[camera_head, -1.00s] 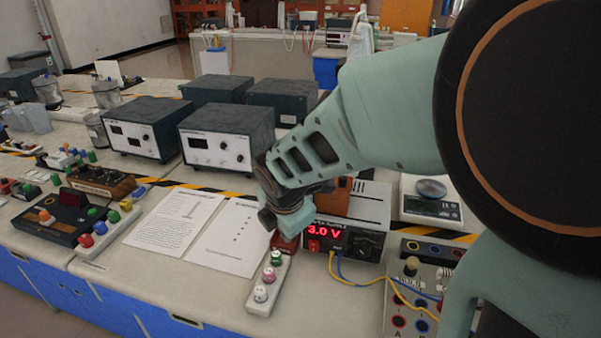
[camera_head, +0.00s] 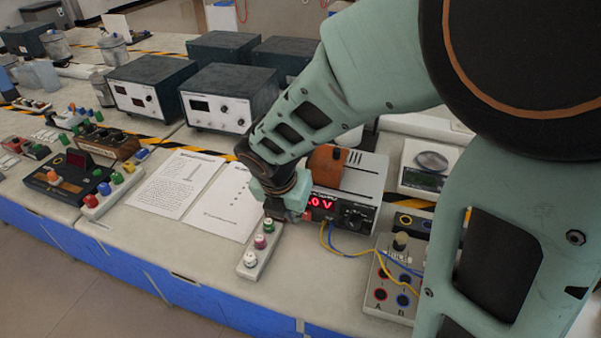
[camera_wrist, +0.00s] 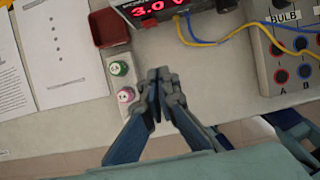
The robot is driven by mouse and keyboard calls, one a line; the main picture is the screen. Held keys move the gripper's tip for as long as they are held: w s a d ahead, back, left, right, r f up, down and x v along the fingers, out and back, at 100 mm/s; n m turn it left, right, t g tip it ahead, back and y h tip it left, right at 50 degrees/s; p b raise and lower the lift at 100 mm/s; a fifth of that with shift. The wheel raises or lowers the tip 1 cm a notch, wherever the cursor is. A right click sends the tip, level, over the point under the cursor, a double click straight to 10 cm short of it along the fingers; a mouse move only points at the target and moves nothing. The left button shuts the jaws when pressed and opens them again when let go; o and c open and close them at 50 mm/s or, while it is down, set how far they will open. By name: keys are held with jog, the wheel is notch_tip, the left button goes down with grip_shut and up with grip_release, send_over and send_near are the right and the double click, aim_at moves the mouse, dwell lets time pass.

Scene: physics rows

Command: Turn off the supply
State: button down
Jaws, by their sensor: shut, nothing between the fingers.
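The power supply (camera_head: 365,180) is a grey box with a dark front, a lit red display (camera_head: 320,202) and a black knob (camera_head: 356,215). In the head view my gripper (camera_head: 287,207) is at its front left corner and covers the left of the display; the power switch is hidden there. In the wrist view the display (camera_wrist: 160,9) reads 3.0 V, and the supply's front edge is at the top. My gripper (camera_wrist: 164,78) is shut and empty, apart from the supply's front in that picture. The switch cannot be made out there.
A white strip with coloured terminals (camera_head: 246,262) lies by my gripper. A small red tray (camera_wrist: 108,28) is left of the supply. Blue and yellow wires (camera_head: 330,240) run to a terminal board (camera_head: 392,270). Papers (camera_head: 180,184) lie left; a scale (camera_head: 425,165) stands right.

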aim_at(306, 215)
jog(key=b+x, duration=0.3)
jog(key=x, duration=0.6)
jog(key=shift+w+f+b, duration=0.1)
jog(key=shift+f+b, duration=0.2)
jog(key=shift+f, duration=0.1)
jog(key=w, duration=0.1)
jog(key=w+d, duration=0.1)
jog(key=w, duration=0.1)
jog(key=shift+d+r+p, duration=0.15)
jog(key=shift+p, duration=0.25)
jog(key=shift+w+d, duration=0.2)
jog(key=shift+w, duration=0.3)
jog(key=shift+r, duration=0.1)
jog(key=p, duration=0.3)
jog(key=shift+w+r+p, duration=0.25)
jog(key=shift+r+p, duration=0.05)
jog(key=shift+r, duration=0.05)
jog(key=shift+f, duration=0.35)
jog(key=shift+r, duration=0.1)
